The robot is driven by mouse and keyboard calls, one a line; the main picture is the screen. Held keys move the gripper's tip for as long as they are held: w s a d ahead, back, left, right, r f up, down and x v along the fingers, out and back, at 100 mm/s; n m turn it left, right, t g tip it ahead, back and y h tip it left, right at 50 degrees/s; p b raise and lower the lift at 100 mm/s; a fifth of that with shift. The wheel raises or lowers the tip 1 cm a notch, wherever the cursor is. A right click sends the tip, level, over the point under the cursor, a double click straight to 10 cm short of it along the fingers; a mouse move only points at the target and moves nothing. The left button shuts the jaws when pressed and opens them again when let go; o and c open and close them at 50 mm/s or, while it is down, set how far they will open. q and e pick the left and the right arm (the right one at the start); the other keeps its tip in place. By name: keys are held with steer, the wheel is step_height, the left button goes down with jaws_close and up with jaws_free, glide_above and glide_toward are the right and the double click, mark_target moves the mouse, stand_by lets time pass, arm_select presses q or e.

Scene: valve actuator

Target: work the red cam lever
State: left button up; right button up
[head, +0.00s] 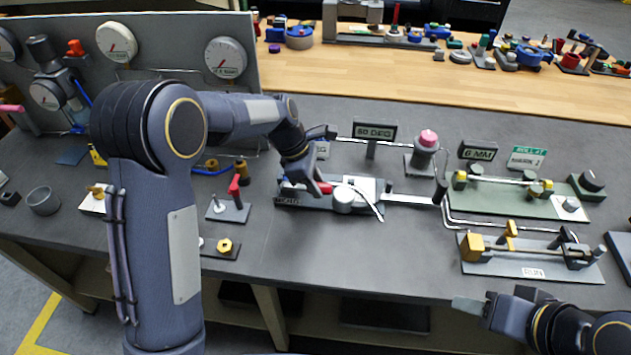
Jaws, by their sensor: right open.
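A small red piece (324,187), which looks like the red cam lever, shows on a dark fixture (292,199) in the middle of the bench. My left gripper (309,178) points down at the fixture, right beside the red piece. Its fingers are small and partly hidden, so I cannot tell whether they touch or grip it. A second red lever (235,186) stands upright on a small dark plate to the left, clear of the grippers. My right gripper (475,303) is open at the bench's front edge, apart from the fixture.
A "60 DEG" sign (374,131) and a pink knob (428,138) stand behind the fixture. To the right are a green plate (500,200) with a rod and a grey plate (530,271) with brass clamps. A gauge panel (160,60) stands behind left. Bench front-centre is clear.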

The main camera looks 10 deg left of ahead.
arm_select(q)
jaws_close()
